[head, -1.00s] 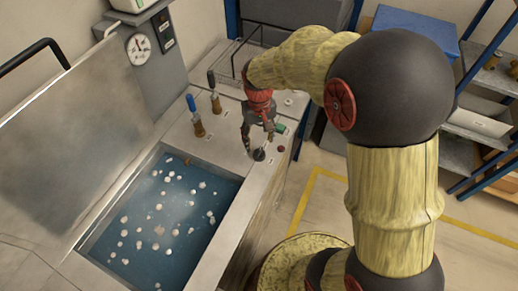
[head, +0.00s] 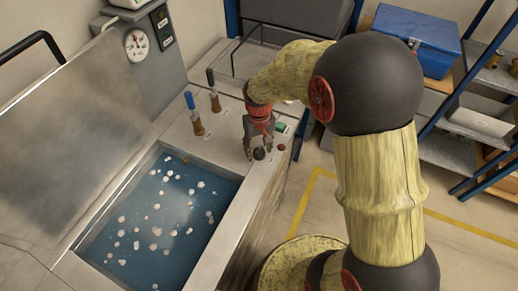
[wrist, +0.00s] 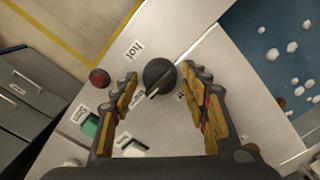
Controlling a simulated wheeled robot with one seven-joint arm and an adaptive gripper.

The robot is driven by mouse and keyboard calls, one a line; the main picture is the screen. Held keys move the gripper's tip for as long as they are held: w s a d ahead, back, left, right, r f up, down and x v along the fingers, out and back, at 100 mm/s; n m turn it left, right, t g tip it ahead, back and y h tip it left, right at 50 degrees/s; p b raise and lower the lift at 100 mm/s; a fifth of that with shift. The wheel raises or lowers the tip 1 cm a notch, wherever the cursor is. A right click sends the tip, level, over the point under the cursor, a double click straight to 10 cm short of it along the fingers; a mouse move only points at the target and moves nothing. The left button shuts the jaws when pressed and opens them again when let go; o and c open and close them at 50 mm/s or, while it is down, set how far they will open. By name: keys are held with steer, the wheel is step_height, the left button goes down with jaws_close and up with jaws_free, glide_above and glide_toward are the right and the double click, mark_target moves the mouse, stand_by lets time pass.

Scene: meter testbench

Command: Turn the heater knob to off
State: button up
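The heater knob is a round black knob (wrist: 159,76) with a pale pointer mark, on the pale bench top. In the wrist view it lies between and just beyond the fingertips of my gripper (wrist: 164,86). The fingers are apart, with a gap on both sides of the knob, and hold nothing. The pointer aims to the lower left in that view; a "hot" label (wrist: 134,49) is beside the knob, and other labels are partly hidden by the fingers. In the head view my gripper (head: 259,151) points down over the knob (head: 259,154).
A red button (wrist: 99,78), a green switch (wrist: 90,126) and a white switch (wrist: 133,149) are close to the fingers. The water bath (head: 165,222) with floating white balls lies left of the knob. Two valves with blue (head: 194,113) and black (head: 213,90) handles stand behind.

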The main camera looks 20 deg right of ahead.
steer(key=c, duration=0.9)
steer(key=n+p, duration=0.2)
steer(key=n, duration=0.1)
steer(key=shift+r+n+p, duration=0.1)
steer(key=shift+n+p, duration=0.25)
steer(key=shift+n, duration=0.05)
steer(key=n+p, duration=0.2)
steer(key=n, duration=0.3)
steer(key=shift+p, duration=0.3)
steer(key=n+p, duration=0.1)
steer(key=n, duration=0.4)
steer(key=shift+p, duration=0.35)
steer(key=shift+n+p, duration=0.6)
steer(key=shift+n, duration=1.5)
steer(key=o, duration=1.2)
steer(key=shift+c, duration=0.2)
